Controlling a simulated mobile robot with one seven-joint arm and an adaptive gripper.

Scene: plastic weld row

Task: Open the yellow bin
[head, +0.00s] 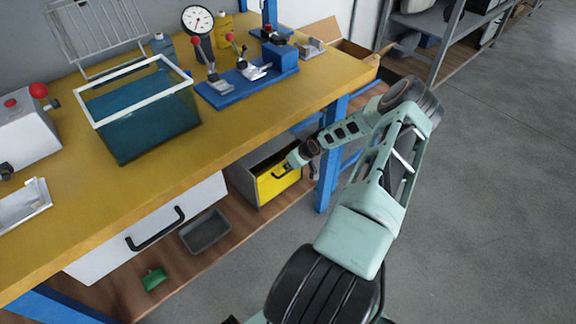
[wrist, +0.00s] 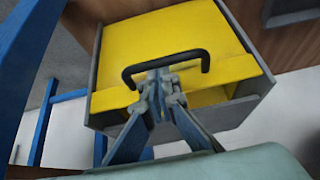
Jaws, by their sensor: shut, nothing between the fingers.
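The yellow bin is a grey box with a yellow front (head: 277,181) and a black handle, on the wooden shelf under the workbench. In the wrist view its yellow panel (wrist: 175,40) fills the upper middle, with the black bar handle (wrist: 198,54) across it. A gap shows along one edge of the panel, between it and the grey casing. My gripper (head: 289,164) is right at the handle. In the wrist view the closed fingertips (wrist: 160,78) overlap the handle's middle, with nothing held between them. I cannot tell whether they touch the bar.
A blue bench leg (head: 328,165) stands just right of the bin. A white drawer (head: 150,235), a grey tray (head: 206,231) and a green item (head: 154,279) are to the left. The workbench top (head: 235,135) overhangs the bin. Open floor lies to the right.

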